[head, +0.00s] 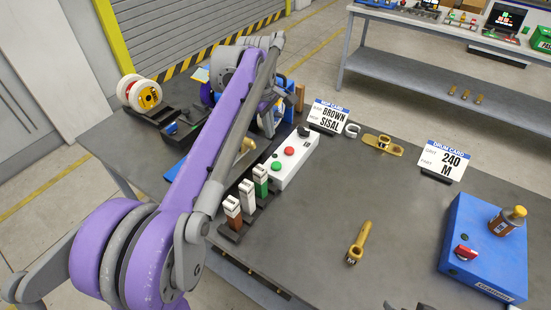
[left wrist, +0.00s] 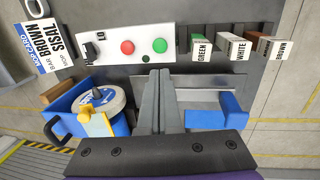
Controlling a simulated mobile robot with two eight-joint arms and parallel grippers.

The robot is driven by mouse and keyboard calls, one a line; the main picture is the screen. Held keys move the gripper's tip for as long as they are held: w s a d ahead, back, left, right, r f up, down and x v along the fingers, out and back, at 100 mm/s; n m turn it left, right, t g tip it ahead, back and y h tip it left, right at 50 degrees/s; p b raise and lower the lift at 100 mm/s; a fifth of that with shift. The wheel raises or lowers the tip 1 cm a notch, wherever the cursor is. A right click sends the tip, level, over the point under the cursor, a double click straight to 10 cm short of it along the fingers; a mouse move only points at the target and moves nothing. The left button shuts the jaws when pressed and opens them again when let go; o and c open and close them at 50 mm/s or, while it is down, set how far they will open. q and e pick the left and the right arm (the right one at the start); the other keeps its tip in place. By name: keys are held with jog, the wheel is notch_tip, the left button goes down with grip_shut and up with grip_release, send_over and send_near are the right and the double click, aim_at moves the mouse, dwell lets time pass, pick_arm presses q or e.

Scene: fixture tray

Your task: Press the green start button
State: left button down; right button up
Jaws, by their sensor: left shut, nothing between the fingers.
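The green button (head: 277,166) is on a white control box (head: 301,158), beside a red button (head: 289,151) and a black knob (head: 303,131). In the left wrist view the green button (left wrist: 160,46) shows to the right of the red one (left wrist: 128,47), with the box (left wrist: 113,40) across the top. My left gripper (left wrist: 161,73) is shut and empty. Its fingertips appear just below the green button in that view, with a visible gap between them in the picture. In the head view my left arm hides much of that gripper. My right gripper is not in view.
Green, white and brown labelled blocks (head: 247,194) stand beside the box. A blue fixture with a white reel (left wrist: 100,104) lies below it in the wrist view. A brown sisal card (head: 329,117) stands behind. The table (head: 330,205) right of the box is largely clear.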

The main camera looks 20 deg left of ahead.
aim_at(276, 164)
pick_arm(q)
jog(key=f, duration=0.4)
jog(key=w+f, duration=0.1)
jog(key=f, duration=0.4)
jog(key=w+f, duration=0.1)
jog(key=f, duration=0.3)
jog(key=shift+d+f, duration=0.3)
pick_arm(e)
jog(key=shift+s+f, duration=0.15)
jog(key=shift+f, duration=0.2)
pick_arm(q)
jog(key=shift+f+b, duration=0.1)
jog(key=shift+b, duration=0.2)
